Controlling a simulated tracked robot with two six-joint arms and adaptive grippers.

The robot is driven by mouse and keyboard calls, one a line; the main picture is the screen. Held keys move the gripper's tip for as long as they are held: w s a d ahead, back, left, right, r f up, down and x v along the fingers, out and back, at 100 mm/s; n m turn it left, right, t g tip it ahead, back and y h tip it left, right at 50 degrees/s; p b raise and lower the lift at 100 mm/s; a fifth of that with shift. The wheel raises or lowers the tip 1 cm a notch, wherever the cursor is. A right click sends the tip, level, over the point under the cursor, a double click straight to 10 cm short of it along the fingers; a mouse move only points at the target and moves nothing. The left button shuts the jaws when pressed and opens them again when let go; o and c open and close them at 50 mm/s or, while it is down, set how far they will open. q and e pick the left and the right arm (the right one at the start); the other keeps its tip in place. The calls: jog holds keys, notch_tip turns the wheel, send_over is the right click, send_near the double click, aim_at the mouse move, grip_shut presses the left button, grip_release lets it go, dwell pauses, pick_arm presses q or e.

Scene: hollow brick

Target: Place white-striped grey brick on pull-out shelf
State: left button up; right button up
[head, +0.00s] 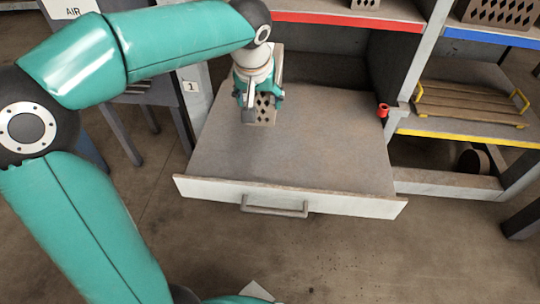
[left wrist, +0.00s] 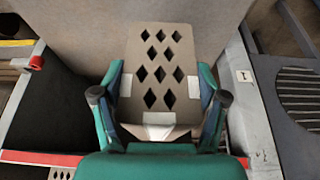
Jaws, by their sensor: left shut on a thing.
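The grey brick (left wrist: 158,80) has rows of diamond-shaped holes and pale white bands near its end. My left gripper (left wrist: 158,98) is shut on it, with one finger on each side. In the head view the brick (head: 265,108) shows partly below my left gripper (head: 258,92), over the back left part of the pull-out shelf (head: 300,160). The shelf is pulled out and its surface is otherwise bare. I cannot tell whether the brick touches the shelf. My right gripper is not in view.
The shelf has a raised front lip with a handle (head: 274,206). A red cylindrical part (head: 383,110) sits at its right edge. Shelves with red (head: 345,20), blue (head: 495,37) and yellow (head: 470,138) edges stand around it. A wooden tray (head: 470,103) lies at right.

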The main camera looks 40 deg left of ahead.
pick_arm(q)
notch_tip(320, 180, down, 18)
jog(key=b, duration=0.7)
jog(key=shift+w, duration=0.15)
jog(key=o, duration=1.8)
jog(key=shift+r, duration=0.1)
jog(key=p+v, duration=0.4)
jog(key=v, duration=0.8)
